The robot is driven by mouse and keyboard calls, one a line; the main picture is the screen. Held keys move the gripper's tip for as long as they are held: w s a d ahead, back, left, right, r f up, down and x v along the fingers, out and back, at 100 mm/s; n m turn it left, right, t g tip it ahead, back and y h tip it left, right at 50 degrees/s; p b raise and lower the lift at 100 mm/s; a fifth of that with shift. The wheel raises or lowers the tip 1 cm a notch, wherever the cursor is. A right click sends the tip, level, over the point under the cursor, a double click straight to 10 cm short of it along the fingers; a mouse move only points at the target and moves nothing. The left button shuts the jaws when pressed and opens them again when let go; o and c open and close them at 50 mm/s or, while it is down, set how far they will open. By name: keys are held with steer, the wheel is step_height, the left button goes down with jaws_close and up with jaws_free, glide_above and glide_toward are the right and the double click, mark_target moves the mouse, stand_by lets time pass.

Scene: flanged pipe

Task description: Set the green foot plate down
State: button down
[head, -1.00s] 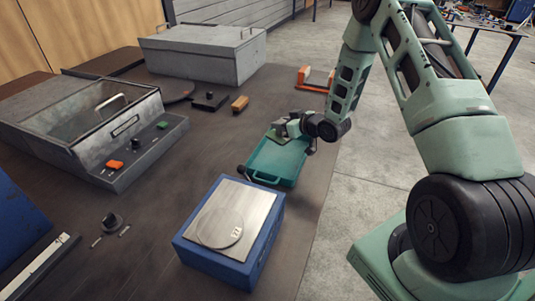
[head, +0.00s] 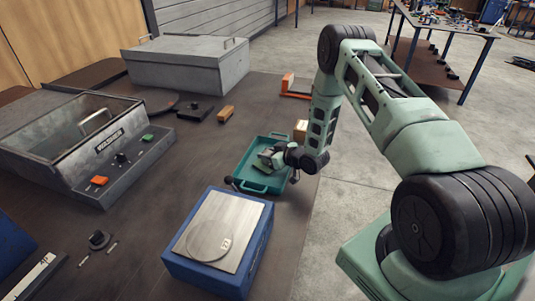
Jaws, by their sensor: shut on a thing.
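A teal-green tray (head: 251,176) with raised rims and handle loops lies on the dark bench near its right edge. My gripper (head: 270,157) is low over the inside of the tray, coming in from the right. It is shut on a small grey-green piece, which looks like the green foot plate (head: 266,154). The piece is small and partly covered by the gripper. I cannot tell whether it touches the tray floor.
A blue scale (head: 215,235) with a steel top stands in front of the tray. A grey lidded machine (head: 85,145) is at left, and a grey metal box (head: 190,62) is behind. A tan block (head: 300,131) and an orange bracket (head: 289,86) lie beyond the tray.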

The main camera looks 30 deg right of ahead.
steer(key=shift+f, duration=0.1)
steer(key=c, duration=1.1)
jaws_free()
